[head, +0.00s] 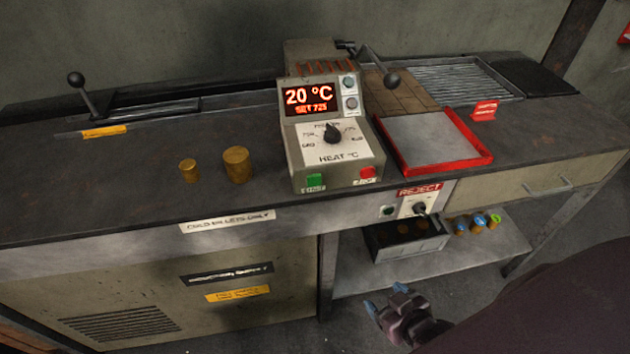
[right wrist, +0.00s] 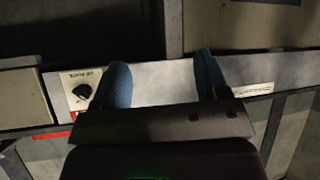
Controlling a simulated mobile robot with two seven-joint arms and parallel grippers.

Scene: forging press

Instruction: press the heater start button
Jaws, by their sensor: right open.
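The heater control box (head: 333,135) stands on the bench in the head view. Its red display (head: 309,100) reads 20 °C, SET 725. A black dial (head: 333,134) sits on its sloped front. A green button (head: 315,181) is at the lower left of its front, and a red button (head: 367,173) is at the lower right. My right gripper (head: 387,298) is open and empty, low in front of the bench and well below the buttons. Its two blue fingertips are apart in the right wrist view (right wrist: 162,85). My left gripper is not in view.
Two brass billets (head: 236,164) stand left of the box. A red-rimmed tray (head: 433,145) lies right of it. A REJECT panel with a knob (head: 419,208) is on the bench front. A lower shelf (head: 430,266) carries a dark bin (head: 405,240) and several small parts.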

